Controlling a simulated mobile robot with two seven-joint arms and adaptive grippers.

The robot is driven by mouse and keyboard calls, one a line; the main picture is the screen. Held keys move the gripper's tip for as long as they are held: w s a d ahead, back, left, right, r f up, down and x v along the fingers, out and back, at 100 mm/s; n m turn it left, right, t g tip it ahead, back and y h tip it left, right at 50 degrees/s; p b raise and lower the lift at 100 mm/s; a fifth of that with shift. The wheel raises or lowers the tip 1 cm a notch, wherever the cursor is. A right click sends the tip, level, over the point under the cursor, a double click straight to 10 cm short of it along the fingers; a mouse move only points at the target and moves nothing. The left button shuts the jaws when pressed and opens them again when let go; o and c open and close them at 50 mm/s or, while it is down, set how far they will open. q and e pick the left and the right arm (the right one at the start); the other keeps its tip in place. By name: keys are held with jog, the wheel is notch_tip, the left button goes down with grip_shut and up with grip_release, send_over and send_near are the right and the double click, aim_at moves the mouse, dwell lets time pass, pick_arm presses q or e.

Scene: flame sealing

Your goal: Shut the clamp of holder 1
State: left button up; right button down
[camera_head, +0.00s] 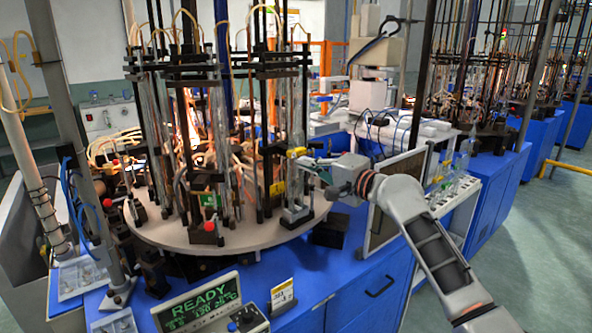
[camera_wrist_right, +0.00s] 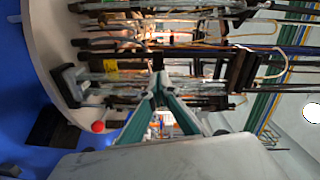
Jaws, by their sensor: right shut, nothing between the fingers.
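My right gripper (camera_head: 308,166) reaches in from the right to the front right of the round carousel plate (camera_head: 255,238). In the right wrist view its fingertips (camera_wrist_right: 157,82) meet, with nothing between them. They are close to an upright holder (camera_head: 264,165) with dark rods, a clear glass tube (camera_head: 296,115) and a yellow tag (camera_head: 277,188). A yellow part (camera_head: 297,152) shows right by the fingertips. I cannot read a number on the holder. The clamp is too small and partly hidden to tell whether it is open or shut. My left gripper is out of view.
Other holders with tubes and hoses stand on the plate, with orange flame glow behind them. A black block (camera_head: 330,231) lies on the blue bench right of the plate. A display reading READY (camera_head: 201,306) stands in front. A framed panel (camera_head: 396,200) stands beside my right arm.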

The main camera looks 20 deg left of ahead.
jog(key=s+a, duration=0.1)
jog(key=s, duration=0.5)
jog(key=shift+a+r, duration=0.15)
jog(key=shift+r, duration=0.05)
jog(key=shift+s, duration=0.1)
jog(key=s+d+f+t+h, duration=0.1)
jog(key=s+d+f+h, duration=0.1)
jog(key=d+f, duration=0.7)
jog(key=s+d+f+n+t+h, duration=0.1)
jog(key=s+d+f+h, duration=0.3)
jog(key=f, duration=0.9)
jog(key=d+f+t+h, duration=0.1)
jog(key=d+f, duration=0.7)
jog(key=f, duration=0.3)
jog(key=s+d+f+n+h, duration=0.1)
jog(key=s+d+f+n, duration=0.1)
jog(key=s+d+f, duration=0.3)
jog(key=s+d+f+n+h, duration=0.2)
jog(key=s+d+f, duration=0.4)
jog(key=s, duration=0.7)
jog(key=s+d+f+n+g+h, duration=0.1)
jog(key=s+d+f+n+h, duration=0.1)
jog(key=s+d+f, duration=0.4)
jog(key=s+d+n, duration=0.1)
jog(key=s+d, duration=0.2)
jog(key=shift+s+d+f, duration=0.2)
jog(key=shift+d+f, duration=0.05)
